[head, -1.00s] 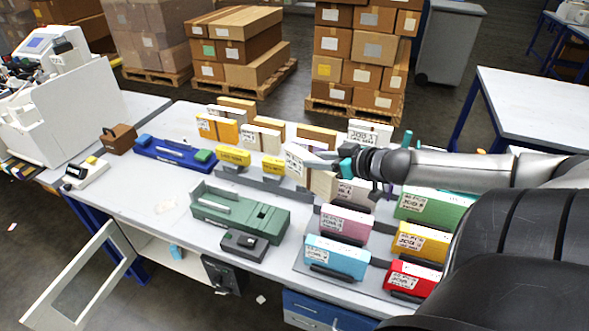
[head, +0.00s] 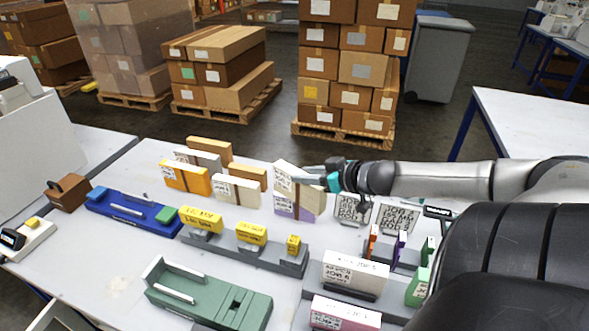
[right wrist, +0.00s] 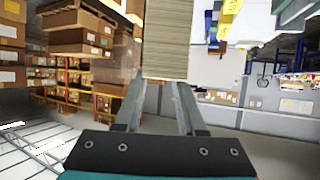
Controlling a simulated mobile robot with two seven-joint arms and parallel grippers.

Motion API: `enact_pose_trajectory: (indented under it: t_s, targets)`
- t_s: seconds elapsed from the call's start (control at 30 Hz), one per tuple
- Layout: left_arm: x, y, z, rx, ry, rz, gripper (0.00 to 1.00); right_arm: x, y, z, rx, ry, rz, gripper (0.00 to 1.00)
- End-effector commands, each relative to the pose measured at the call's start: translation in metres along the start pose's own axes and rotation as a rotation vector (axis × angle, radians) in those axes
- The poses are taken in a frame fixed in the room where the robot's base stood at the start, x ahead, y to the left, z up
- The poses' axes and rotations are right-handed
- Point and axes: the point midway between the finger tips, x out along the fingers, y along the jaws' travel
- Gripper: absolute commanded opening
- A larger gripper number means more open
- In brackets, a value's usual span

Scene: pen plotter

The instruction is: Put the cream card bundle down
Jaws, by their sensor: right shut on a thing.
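The cream card bundle (head: 284,172), with a white printed label, is held by my right gripper (head: 310,178) over the back part of the table (head: 120,260). In the right wrist view the bundle (right wrist: 167,40) shows its layered edges between the two fingers of the gripper (right wrist: 158,92). In the head view the bundle overlaps a purple-based bundle (head: 284,208) and a pale one behind it. I cannot tell whether it touches them. My left gripper is not in view.
A cream bundle (head: 236,189) and an orange one (head: 186,176) stand to the left. In front are a grey rack (head: 275,257) with yellow blocks, a blue tray (head: 120,215) and a green fixture (head: 190,295). Labelled bundles (head: 351,210) stand to the right.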

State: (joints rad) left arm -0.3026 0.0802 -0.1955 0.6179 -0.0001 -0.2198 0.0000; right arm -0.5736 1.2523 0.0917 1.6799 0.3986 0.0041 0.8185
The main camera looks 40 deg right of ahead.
Motion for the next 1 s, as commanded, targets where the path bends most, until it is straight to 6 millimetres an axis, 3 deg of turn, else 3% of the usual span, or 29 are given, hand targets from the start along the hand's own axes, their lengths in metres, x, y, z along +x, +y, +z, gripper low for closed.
enact_pose_trajectory:
  t_s: [0.03, 0.4, 0.77, 1.0]
  targets:
    - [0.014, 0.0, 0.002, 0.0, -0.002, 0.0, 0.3, 0.008, 0.001, 0.016, 0.003, 0.004, 0.001, 0.0]
    - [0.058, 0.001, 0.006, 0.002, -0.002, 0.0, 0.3, 0.047, 0.001, 0.096, 0.002, 0.004, 0.001, 0.0]
    - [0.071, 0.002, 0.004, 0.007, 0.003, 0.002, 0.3, 0.062, 0.0, 0.127, 0.0, 0.002, 0.001, 0.0]
    - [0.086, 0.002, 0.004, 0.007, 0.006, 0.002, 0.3, 0.076, 0.0, 0.157, 0.001, 0.002, 0.001, 0.0]
